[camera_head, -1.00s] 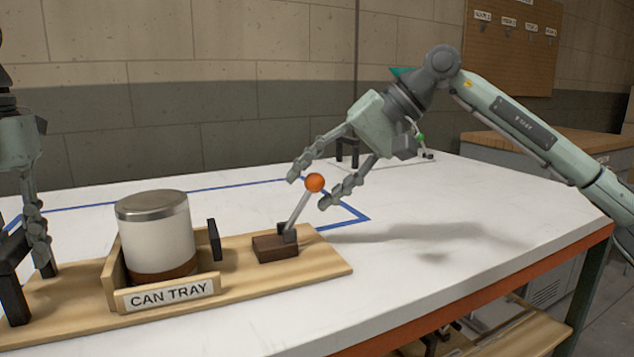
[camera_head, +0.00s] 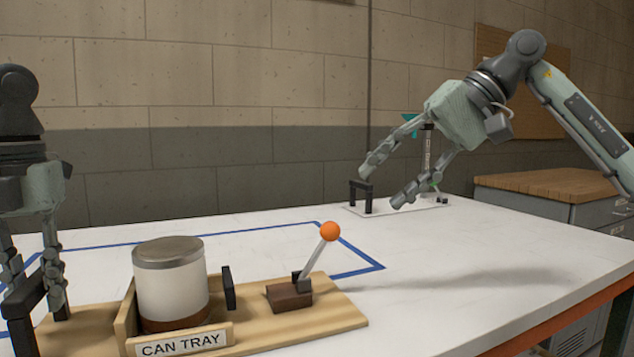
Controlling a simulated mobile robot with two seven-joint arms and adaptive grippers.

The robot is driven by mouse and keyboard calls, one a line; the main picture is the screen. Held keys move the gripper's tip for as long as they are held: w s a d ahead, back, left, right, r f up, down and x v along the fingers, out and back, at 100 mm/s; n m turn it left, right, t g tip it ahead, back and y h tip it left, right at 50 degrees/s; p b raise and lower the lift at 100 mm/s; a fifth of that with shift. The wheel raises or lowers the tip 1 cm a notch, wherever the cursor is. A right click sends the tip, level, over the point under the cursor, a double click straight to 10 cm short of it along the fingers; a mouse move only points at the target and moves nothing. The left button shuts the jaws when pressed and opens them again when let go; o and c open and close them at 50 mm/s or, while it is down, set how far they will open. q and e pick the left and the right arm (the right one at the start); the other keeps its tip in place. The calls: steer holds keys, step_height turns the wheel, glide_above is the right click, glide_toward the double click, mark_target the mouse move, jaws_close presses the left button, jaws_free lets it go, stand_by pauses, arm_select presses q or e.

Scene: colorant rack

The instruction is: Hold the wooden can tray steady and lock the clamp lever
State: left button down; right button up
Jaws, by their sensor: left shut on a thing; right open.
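The wooden can tray (camera_head: 340,316) lies on the white table, with a label reading CAN TRAY on its front. A white can with a grey lid (camera_head: 172,290) stands upright in its holder. The clamp lever (camera_head: 319,255), a grey rod with an orange ball, leans up to the right from a brown block (camera_head: 289,297). A black upright plate (camera_head: 228,288) stands between can and block, a small gap from the can. My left gripper (camera_head: 36,298) is shut on the tray's black handle (camera_head: 22,305). My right gripper (camera_head: 385,184) is open and empty, above and right of the ball, not touching it.
A small black stand (camera_head: 361,193) is on a pale sheet behind my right gripper. A blue tape outline (camera_head: 356,272) runs behind and partly under the tray. The table right of the tray is clear. A wood-topped cabinet (camera_head: 553,184) stands at the right.

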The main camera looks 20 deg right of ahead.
arm_select(q)
steer(key=c, duration=1.3)
jaws_free()
step_height(320, 180, up, 12)
